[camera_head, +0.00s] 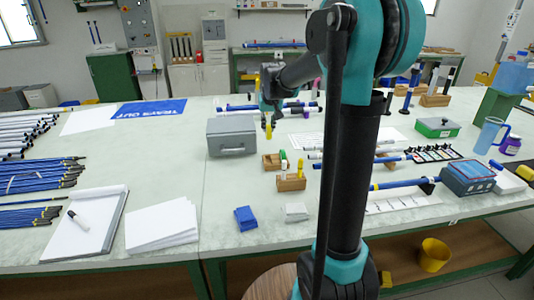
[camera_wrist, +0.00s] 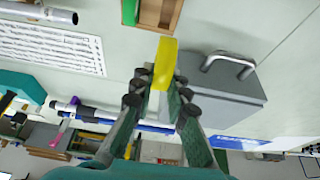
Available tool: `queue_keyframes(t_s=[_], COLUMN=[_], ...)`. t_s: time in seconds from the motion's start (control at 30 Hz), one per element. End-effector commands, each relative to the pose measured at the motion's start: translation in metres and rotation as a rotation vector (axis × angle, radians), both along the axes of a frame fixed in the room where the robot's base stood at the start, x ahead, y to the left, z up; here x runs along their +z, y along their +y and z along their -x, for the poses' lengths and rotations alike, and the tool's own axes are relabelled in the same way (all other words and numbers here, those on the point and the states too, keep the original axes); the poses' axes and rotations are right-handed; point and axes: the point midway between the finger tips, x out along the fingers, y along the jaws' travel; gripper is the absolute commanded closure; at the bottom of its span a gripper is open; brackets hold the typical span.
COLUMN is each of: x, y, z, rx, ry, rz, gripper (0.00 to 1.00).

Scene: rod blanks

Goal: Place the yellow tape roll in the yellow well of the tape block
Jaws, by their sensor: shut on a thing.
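My gripper (camera_head: 267,112) hangs above the table, right of the grey toolbox. Its fingers also show in the wrist view (camera_wrist: 161,85), shut on a yellow piece that I take for the yellow tape roll (camera_wrist: 165,60). The yellow piece shows below the gripper in the head view (camera_head: 268,131), held in the air. A small wooden block (camera_head: 291,184) stands in front of it on the table, with green and yellow upright pieces at it. Another wooden holder (camera_head: 271,161) is just behind. I cannot tell which is the tape block, and no yellow well can be made out.
The grey toolbox (camera_head: 231,137) with a handle stands close left of the gripper. A blue block (camera_head: 246,218) and a pale block (camera_head: 296,212) lie nearer. White paper sheets (camera_head: 162,229) lie at left. Blue and white rods lie to the right and behind.

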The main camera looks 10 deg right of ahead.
Motion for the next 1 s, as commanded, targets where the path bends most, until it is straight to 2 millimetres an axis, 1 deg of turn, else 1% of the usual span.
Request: queue_keyframes(t_s=[0.03,0.1,0.2,0.3,0.53,0.7,0.77,0.83,1.0], x=[-0.014,-0.03,-0.053,-0.069,-0.087,-0.11,-0.116,-0.119,-0.119], y=[0.0,0.0,0.0,0.0,0.0,0.0,0.0,0.0,0.0], z=[0.0,0.0,0.0,0.0,0.0,-0.001,0.0,0.0,0.0], rx=[0.0,0.0,0.0,0.0,0.0,0.0,0.0,0.0,0.0], ry=[0.0,0.0,0.0,0.0,0.0,0.0,0.0,0.0,0.0], rz=[0.0,0.0,0.0,0.0,0.0,0.0,0.0,0.0,0.0], gripper=[1.0,1.0,1.0,1.0,1.0,1.0,1.0,1.0,1.0])
